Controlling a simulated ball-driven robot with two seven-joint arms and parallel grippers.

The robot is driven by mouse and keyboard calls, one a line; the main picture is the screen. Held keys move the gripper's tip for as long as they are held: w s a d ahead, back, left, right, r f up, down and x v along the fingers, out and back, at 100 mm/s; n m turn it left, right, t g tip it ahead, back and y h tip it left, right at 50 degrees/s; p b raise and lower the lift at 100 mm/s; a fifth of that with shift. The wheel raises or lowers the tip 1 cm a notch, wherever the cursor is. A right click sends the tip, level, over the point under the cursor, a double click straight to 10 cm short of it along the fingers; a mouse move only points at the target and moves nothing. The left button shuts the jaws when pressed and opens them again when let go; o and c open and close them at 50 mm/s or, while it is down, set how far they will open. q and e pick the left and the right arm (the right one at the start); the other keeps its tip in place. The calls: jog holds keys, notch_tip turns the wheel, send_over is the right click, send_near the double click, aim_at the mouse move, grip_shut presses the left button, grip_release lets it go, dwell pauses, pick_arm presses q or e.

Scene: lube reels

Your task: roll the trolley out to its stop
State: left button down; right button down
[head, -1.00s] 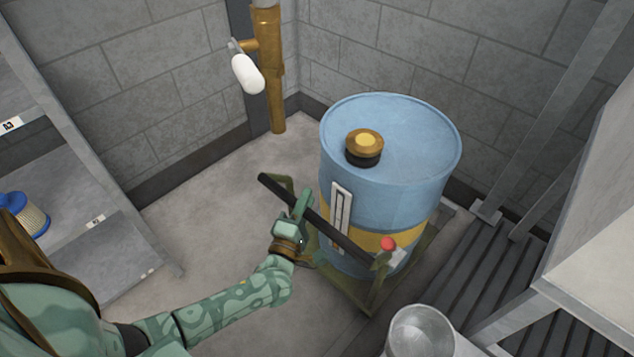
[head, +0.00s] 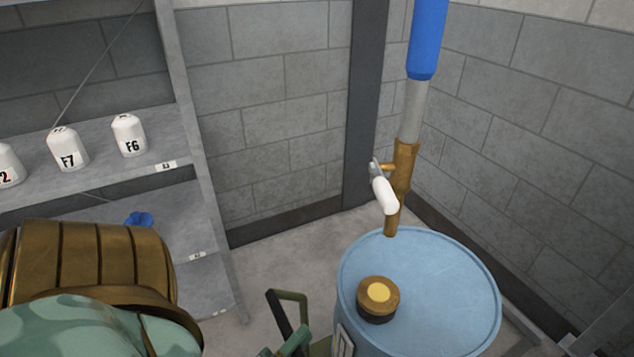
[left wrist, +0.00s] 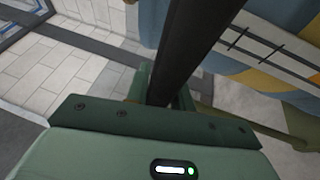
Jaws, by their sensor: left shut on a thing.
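The trolley's olive frame (head: 290,294) and black handle bar (head: 278,314) show at the bottom of the head view, mostly cut off. The blue drum (head: 440,285) stands on the trolley, with a brass and black cap (head: 378,298) on top. My left gripper (head: 289,345) is at the bottom edge, at the handle. In the left wrist view the black bar (left wrist: 194,45) runs between the fingers of my left gripper (left wrist: 165,95), which is shut on it. The drum's blue and yellow side (left wrist: 250,60) is just right of it. My right gripper is not in view.
A brass pipe (head: 404,175) with a white-handled lever (head: 384,195) rises behind the drum, below a blue tube (head: 428,40). A shelf (head: 210,180) with white bottles (head: 68,150) stands left. Bare floor (head: 262,262) lies between shelf and drum.

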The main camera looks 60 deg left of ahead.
pick_arm(q)
jog(key=shift+s+f, duration=0.1)
jog(key=shift+s, duration=0.5)
jog(key=c, duration=1.2)
grip_release()
jog(key=shift+s, duration=0.1)
jog(key=shift+a, duration=0.1)
